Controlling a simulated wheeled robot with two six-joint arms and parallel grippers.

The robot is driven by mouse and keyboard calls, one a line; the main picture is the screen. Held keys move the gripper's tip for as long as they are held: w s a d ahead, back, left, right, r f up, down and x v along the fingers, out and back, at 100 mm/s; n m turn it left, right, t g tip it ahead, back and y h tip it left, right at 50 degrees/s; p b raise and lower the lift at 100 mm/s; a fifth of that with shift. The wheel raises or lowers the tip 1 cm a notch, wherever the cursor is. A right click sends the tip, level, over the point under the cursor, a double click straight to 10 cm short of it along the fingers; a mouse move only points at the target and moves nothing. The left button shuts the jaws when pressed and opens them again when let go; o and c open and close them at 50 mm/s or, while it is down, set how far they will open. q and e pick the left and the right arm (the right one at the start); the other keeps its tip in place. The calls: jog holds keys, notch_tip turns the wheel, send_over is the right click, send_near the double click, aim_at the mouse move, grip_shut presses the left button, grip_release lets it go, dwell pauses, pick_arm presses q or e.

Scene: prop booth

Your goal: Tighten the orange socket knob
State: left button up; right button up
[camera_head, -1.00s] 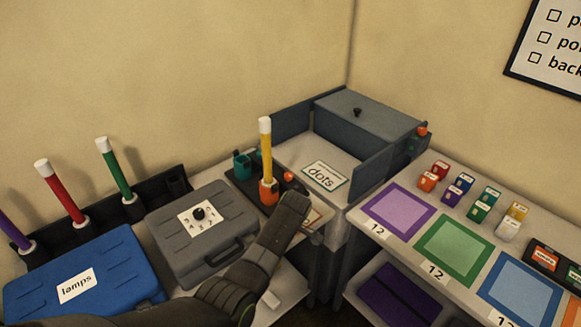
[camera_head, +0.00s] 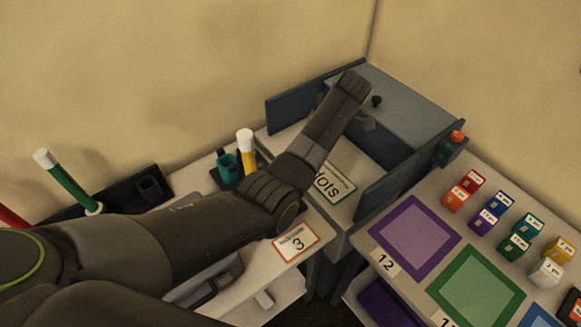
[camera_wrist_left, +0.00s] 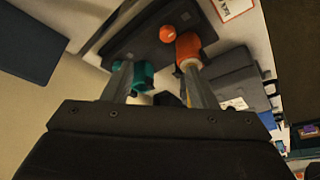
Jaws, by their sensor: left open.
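The orange socket (camera_wrist_left: 190,46) shows at the top of the left wrist view, with the round orange knob (camera_wrist_left: 167,33) beside it on a dark plate. My left gripper (camera_wrist_left: 155,78) is open, with its fingers pointing toward the plate. The knob lies beyond the fingertips, apart from them. A teal socket (camera_wrist_left: 132,76) shows partly behind one finger. In the head view the yellow tube with a white top (camera_head: 247,153) stands upright beside the teal socket. There my left arm hides the orange socket, the knob and my fingertips. My right gripper is not in view.
A card marked 3 (camera_head: 296,243) lies at the front edge. Coloured mats and small blocks cover the right table (camera_head: 345,287).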

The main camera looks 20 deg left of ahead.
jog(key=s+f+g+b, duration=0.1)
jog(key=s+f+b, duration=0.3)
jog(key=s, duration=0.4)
pick_arm(q)
jog(key=b+x, duration=0.1)
jog(key=x, duration=0.2)
jog(key=s+b+x, duration=0.1)
jog(key=x, duration=0.3)
jog(key=s+b+x, duration=0.1)
jog(key=b+x, duration=0.1)
jog(key=x, duration=0.2)
jog(key=shift+a, duration=0.1)
jog(key=p+x, duration=0.1)
jog(key=x, duration=0.4)
jog(key=shift+a+f, duration=0.1)
jog(key=shift+a, duration=0.05)
jog(key=shift+f, duration=0.2)
jog(key=shift+w, duration=0.1)
jog(key=c, duration=0.9)
jog(key=shift+c, duration=0.3)
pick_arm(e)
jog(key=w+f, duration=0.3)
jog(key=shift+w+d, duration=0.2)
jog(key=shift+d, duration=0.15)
